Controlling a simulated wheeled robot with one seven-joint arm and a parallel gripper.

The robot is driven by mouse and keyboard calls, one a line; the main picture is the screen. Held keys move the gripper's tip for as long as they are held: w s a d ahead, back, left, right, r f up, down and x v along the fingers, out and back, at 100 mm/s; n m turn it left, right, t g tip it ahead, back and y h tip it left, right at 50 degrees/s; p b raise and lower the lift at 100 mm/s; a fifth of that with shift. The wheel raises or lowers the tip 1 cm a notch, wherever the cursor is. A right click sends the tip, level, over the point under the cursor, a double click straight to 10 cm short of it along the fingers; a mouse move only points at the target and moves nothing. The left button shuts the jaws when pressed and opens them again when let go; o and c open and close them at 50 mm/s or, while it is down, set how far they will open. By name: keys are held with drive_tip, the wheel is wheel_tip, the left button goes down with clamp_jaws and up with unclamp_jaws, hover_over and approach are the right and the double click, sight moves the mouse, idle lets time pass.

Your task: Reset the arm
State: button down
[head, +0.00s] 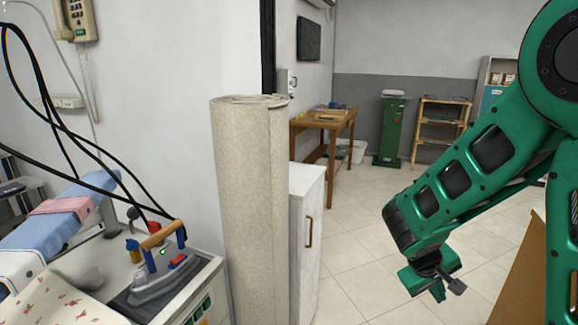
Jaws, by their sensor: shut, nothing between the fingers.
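My green arm comes in from the right side of the head view, bent down and to the left. My gripper (446,289) hangs at its lower end, over the tiled floor, to the right of the white cabinet. It is small in the picture, shut and empty, and touches nothing that I can see.
A rolled beige carpet (245,210) stands before a white cabinet (308,240). At left, a steam iron (160,275) rests on an ironing station. A brown panel (522,270) is near my arm. A wooden table (322,122) stands farther back. Tiled floor (350,245) between is clear.

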drive_tip(key=s+d+r+m+g+y, duration=0.1)
drive_tip(key=s+d+r+m+y, duration=0.1)
drive_tip(key=s, duration=1)
drive_tip(key=s+d+r+m+g+y, duration=0.1)
drive_tip(key=s+r+m+y, duration=0.3)
drive_tip(key=s, duration=0.8)
drive_tip(key=shift+s+d+r+m+g, duration=0.25)
drive_tip(key=shift+d+r+m, duration=0.35)
drive_tip(key=shift+r+m, duration=1.1)
drive_tip(key=shift+w+r+n, duration=0.1)
drive_tip(key=shift+r+n, duration=0.3)
